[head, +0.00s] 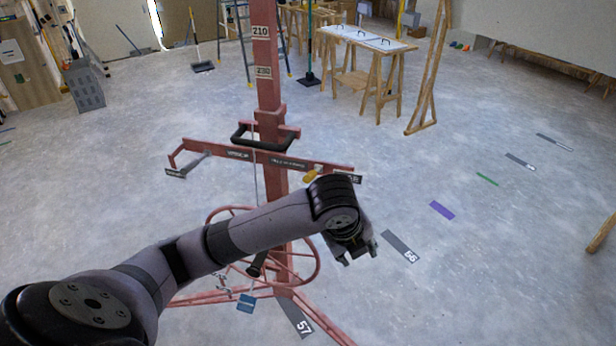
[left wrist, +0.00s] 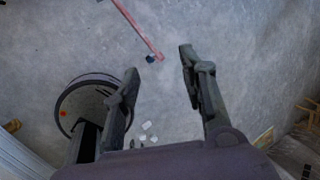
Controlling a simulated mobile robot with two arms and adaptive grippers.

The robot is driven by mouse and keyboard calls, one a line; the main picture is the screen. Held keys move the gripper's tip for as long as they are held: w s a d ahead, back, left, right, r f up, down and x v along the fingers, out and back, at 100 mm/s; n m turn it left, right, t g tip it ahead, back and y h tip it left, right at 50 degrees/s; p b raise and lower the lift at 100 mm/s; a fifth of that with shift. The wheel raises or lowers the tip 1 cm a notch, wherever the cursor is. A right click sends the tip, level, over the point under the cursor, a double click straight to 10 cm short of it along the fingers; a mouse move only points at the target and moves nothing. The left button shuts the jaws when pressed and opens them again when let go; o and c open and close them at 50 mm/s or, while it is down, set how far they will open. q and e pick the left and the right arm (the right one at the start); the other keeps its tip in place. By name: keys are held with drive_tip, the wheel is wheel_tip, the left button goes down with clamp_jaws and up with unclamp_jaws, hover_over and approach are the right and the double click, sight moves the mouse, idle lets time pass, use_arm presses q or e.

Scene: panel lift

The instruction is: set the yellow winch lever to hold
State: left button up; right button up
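The red panel lift (head: 268,90) stands upright in the middle of the head view. A small yellow piece, which looks like the winch lever (head: 311,176), shows at the right part of its crossbar (head: 225,152), just above my arm. Its setting is too small to tell. My left arm crosses in front of the mast and hides part of the lift. My left gripper (head: 358,257) is right of the mast and below the yellow piece, apart from it. In the left wrist view the gripper (left wrist: 158,68) is open and empty over bare floor. My right gripper is not in view.
A red handwheel (head: 318,268) with a black grip (head: 257,264) sits behind my arm. The lift's splayed legs (head: 325,327) lie low on the floor, one also in the left wrist view (left wrist: 137,28). Trestles (head: 375,75) stand behind. Floor on the right is mostly clear, with flat markers.

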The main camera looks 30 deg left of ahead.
use_arm(q)
drive_tip(key=w+a+r+m+y, duration=0.2)
drive_tip(key=w+a+r+m, duration=0.3)
drive_tip(key=a+r, duration=0.3)
drive_tip(key=m+y, duration=0.1)
drive_tip(key=m, duration=0.2)
approach(308, 176)
drive_tip(key=p+x, duration=0.3)
drive_tip(key=x, duration=0.7)
drive_tip(key=shift+w+a+f+p, duration=0.1)
drive_tip(key=shift+f+p, duration=0.15)
drive_tip(key=shift+p, duration=0.05)
drive_tip(key=shift+w+a+f, duration=0.15)
drive_tip(key=shift+f, duration=0.35)
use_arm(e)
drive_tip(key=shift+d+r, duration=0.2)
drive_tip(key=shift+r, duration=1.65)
use_arm(q)
drive_tip(key=shift+c, duration=0.6)
drive_tip(key=c, duration=0.8)
clamp_jaws()
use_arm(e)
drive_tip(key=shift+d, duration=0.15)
